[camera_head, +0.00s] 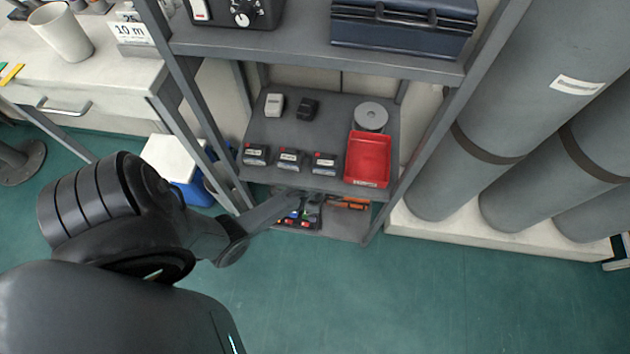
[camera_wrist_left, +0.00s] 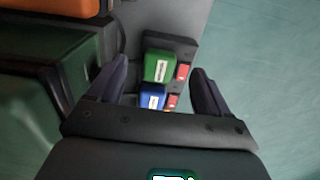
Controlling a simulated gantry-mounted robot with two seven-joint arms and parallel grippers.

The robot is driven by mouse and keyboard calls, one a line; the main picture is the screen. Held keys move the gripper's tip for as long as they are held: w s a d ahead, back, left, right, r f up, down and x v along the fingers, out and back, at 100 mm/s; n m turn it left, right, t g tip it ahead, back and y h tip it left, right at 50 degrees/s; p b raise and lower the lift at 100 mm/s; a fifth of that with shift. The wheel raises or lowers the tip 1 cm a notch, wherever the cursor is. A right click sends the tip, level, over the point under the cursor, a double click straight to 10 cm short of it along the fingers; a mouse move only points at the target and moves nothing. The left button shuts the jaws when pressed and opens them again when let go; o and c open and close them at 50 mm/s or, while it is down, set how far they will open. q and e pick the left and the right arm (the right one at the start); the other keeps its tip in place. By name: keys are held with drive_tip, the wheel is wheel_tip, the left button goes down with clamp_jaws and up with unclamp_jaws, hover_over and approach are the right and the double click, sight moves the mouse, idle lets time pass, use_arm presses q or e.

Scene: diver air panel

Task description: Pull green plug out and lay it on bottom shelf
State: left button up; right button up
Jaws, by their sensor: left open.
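The green plug (camera_wrist_left: 158,66) sits in a black block with a red part (camera_wrist_left: 183,72) beside it, seen in the left wrist view. A blue plug (camera_wrist_left: 152,99) sits just nearer, with another red part next to it. My left gripper (camera_wrist_left: 159,75) is open, with one fingertip on each side of the green plug and visible space between. In the head view my left arm reaches to the bottom shelf (camera_head: 343,228), where the dark block (camera_head: 302,222) with small coloured parts lies partly hidden by the gripper and the shelf above. My right gripper is not in view.
The middle shelf (camera_head: 335,110) above holds a red bin (camera_head: 368,160), a grey disc (camera_head: 370,116) and several small dark devices. Orange items (camera_head: 350,203) lie at the back of the bottom shelf. Shelf posts stand on both sides. Grey cylinders (camera_head: 480,130) stand at right.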

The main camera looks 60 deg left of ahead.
use_arm(q)
drive_tip(key=f+b, duration=0.2)
drive_tip(key=f, duration=0.1)
drive_tip(key=shift+d, duration=0.2)
drive_tip(key=shift+a+f+b, duration=0.2)
drive_tip(key=shift+f+b, duration=0.4)
drive_tip(key=shift+f, duration=0.05)
drive_tip(key=shift+d, duration=0.1)
drive_tip(key=shift+c, duration=0.2)
drive_tip(key=c, duration=1.2)
drive_tip(key=shift+c, duration=0.2)
drive_tip(key=shift+r+p, duration=0.6)
drive_tip(key=shift+p, duration=0.15)
drive_tip(key=shift+r+p, duration=0.6)
drive_tip(key=shift+p, duration=0.1)
drive_tip(key=shift+r+p, duration=0.6)
drive_tip(key=shift+p, duration=0.2)
